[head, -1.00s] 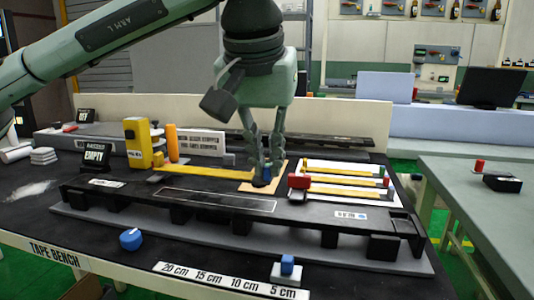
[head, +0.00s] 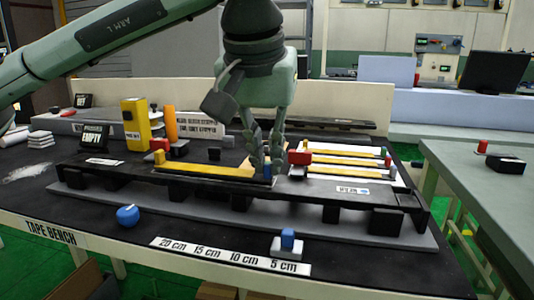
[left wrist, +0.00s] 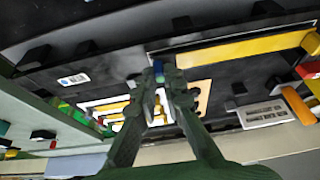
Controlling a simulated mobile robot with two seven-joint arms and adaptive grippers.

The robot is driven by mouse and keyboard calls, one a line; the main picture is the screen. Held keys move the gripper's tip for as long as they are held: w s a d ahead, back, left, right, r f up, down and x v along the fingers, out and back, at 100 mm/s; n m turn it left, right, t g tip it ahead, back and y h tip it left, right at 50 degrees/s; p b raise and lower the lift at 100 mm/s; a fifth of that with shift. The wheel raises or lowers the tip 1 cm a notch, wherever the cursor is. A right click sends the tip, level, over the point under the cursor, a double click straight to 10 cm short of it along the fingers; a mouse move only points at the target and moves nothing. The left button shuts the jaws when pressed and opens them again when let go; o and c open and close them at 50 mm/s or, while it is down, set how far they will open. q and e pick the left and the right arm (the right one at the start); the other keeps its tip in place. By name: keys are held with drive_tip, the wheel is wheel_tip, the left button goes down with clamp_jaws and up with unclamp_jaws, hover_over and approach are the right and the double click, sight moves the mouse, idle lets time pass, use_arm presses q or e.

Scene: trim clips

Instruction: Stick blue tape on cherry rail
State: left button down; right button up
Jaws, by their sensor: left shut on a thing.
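The long black rail (head: 320,190) lies along the bench, with a white-lined outline on its top. A yellow strip (head: 205,170) lies along this outline, on it or just above it; I cannot tell which. A yellow block (head: 159,157) is at its left end and a small blue tab (head: 268,171) at its right end. My left gripper (head: 265,164) is shut on the blue tab. In the left wrist view the fingertips (left wrist: 163,88) are at the blue tab (left wrist: 158,67), with the yellow strip (left wrist: 245,46) running right. My right gripper is out of view.
Several yellow strips with coloured ends lie on a white card (head: 392,181) right of the gripper, beside a red block (head: 299,158). A yellow box (head: 136,120) stands behind the rail. A blue round piece (head: 127,215) and blue block (head: 287,238) are in front.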

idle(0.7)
use_arm(q)
drive_tip(key=c, duration=1.5)
unclamp_jaws()
drive_tip(key=shift+c, duration=0.2)
drive_tip(key=shift+r, duration=0.1)
